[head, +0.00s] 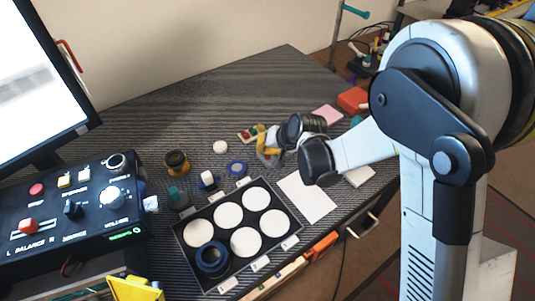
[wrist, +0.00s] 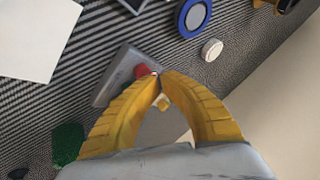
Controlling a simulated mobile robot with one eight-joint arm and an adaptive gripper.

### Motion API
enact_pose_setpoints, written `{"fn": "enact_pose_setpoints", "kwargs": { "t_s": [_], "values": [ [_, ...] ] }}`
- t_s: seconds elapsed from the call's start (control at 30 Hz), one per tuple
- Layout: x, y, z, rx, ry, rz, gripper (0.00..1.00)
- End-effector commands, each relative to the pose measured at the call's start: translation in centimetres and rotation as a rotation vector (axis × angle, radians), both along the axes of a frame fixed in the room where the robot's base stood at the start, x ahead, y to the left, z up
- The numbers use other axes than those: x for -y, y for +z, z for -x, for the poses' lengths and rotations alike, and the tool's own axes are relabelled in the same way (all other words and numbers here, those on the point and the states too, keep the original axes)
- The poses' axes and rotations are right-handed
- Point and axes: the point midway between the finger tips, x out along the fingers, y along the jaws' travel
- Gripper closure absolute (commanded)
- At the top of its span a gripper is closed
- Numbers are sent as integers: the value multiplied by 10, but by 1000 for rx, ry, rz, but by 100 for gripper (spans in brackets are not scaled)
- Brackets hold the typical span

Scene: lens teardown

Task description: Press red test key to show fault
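A small light-coloured block (head: 243,138) with red, green and yellowish parts sits on the dark striped bench, left of my gripper. In the wrist view a grey block (wrist: 109,78) lies under my fingertips. A red key (wrist: 142,70) shows on it just beside the left fingertip, and a small yellow part (wrist: 164,104) shows between the fingers. My gripper (wrist: 159,76) has yellow fingers whose tips meet, with nothing seen held. It also shows in the head view (head: 261,142), pointing down at the block. The fingers partly hide the block, and I cannot tell whether they touch the key.
A blue ring (wrist: 193,17) and a white disc (wrist: 212,49) lie close by. A black tray (head: 183,238) with several white discs stands nearer. A black control panel (head: 80,238) and a monitor (head: 35,75) are at left. White paper (head: 308,200) lies right of the tray.

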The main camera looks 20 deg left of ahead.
Motion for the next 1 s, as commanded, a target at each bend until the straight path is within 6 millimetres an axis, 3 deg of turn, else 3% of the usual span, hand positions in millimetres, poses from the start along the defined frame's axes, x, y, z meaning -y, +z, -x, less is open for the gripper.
{"fn": "enact_pose_setpoints", "kwargs": {
  "t_s": [0.57, 1.0],
  "values": [
    [0, 13, 0, 0, 0, 0, 100],
    [0, 55, 0, 0, 0, 0, 100]
  ]
}}
